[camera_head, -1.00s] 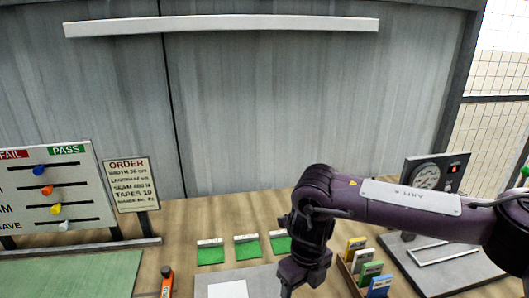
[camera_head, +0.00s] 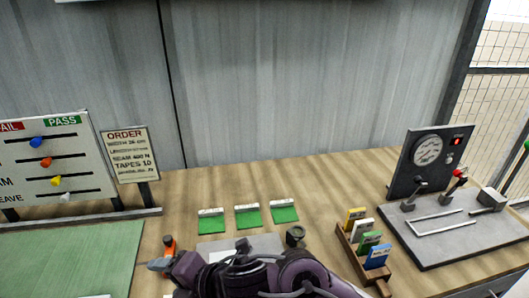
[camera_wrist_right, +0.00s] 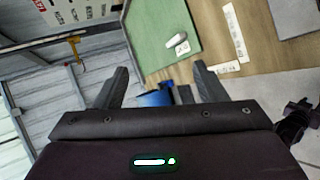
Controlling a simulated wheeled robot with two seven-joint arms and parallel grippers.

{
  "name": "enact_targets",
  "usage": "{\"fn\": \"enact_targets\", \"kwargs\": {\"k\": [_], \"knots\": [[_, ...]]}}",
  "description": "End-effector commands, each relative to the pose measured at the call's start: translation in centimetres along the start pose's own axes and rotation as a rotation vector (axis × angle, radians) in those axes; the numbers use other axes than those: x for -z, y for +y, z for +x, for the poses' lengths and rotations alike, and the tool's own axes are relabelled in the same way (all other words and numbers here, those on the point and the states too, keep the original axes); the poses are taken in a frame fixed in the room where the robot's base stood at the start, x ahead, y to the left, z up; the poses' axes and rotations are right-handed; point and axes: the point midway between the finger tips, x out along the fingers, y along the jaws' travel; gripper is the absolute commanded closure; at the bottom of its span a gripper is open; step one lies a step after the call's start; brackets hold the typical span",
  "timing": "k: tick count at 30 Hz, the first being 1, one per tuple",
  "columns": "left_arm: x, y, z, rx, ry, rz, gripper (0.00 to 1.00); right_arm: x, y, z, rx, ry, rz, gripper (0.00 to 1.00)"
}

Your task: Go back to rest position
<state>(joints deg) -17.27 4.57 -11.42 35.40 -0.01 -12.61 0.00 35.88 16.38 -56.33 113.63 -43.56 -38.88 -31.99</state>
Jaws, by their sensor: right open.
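My right arm, dark purple, reaches across the bottom of the head view. My left gripper is in neither view.
Three green-and-white cards (camera_head: 247,218) lie on the wooden bench. A wooden rack (camera_head: 350,248) of coloured cards and a gauge device (camera_head: 428,150) stand at right. The PASS board (camera_head: 45,165), ORDER sign (camera_head: 130,160) and green mat (camera_head: 75,260) are at left.

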Motion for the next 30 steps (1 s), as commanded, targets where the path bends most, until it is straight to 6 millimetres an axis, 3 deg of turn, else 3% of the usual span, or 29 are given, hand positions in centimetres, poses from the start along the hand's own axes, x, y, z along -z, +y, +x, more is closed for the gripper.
{"fn": "enact_targets", "kwargs": {"k": [4, 7, 11, 13, 18, 21, 30], "knots": [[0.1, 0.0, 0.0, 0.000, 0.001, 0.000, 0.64, -3.4, 0.1, -2.8, -0.089, -0.173, 0.449, 0.35], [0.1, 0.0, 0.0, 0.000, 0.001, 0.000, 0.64, -6.5, -2.3, -5.5, -0.116, -0.308, 0.766, 0.35], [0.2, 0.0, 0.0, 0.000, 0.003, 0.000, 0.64, -9.8, -8.1, -9.8, -0.113, -0.504, 1.184, 0.35], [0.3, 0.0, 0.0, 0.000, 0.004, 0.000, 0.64, -10.6, -12.0, -12.4, -0.098, -0.615, 1.392, 0.35], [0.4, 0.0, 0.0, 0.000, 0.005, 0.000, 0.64, -10.4, -19.5, -17.5, -0.055, -0.834, 1.753, 0.35], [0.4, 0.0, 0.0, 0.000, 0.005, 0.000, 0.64, -9.6, -22.6, -19.9, -0.032, -0.933, 1.897, 0.35], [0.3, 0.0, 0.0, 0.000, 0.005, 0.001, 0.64, -6.1, -29.4, -25.9, 0.030, -1.194, 2.212, 0.35]]}}
